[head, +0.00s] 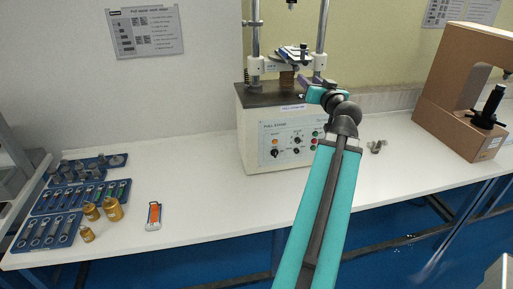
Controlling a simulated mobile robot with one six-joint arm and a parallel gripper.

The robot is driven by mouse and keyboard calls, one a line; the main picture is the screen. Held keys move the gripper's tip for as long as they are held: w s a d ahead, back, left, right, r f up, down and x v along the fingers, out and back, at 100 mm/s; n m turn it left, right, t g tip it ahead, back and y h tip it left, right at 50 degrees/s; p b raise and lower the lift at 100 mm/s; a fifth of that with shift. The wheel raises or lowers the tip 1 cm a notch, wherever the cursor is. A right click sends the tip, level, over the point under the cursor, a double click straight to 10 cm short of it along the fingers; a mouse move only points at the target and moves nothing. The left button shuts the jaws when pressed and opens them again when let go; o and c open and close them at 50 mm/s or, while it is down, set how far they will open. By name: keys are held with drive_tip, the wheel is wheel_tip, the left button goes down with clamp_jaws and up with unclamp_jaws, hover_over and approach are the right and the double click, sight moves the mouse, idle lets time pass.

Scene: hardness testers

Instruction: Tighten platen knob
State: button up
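A cream test stand (262,148) with a dark top stands at the middle of the bench, two upright columns rising from it. A white crosshead with metal grips (290,58) spans the columns above a brown block (287,79). I cannot pick out a platen knob for certain. My teal and grey arm reaches up from the bottom, and my gripper (309,85) is at the right part of the stand's top, close to the grips. Its fingers are small and partly hidden by my wrist, so neither their opening nor contact shows.
Blue trays (46,231) of tools and brass weights (113,209) lie at the left, with an orange and white device (154,216) nearby. Small metal parts (377,146) lie right of the stand. A brown tester (449,90) stands at far right.

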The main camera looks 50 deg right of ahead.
drive_tip(key=shift+s+a+f, duration=0.1)
drive_tip(key=shift+s+f, duration=0.05)
drive_tip(key=shift+f, duration=0.05)
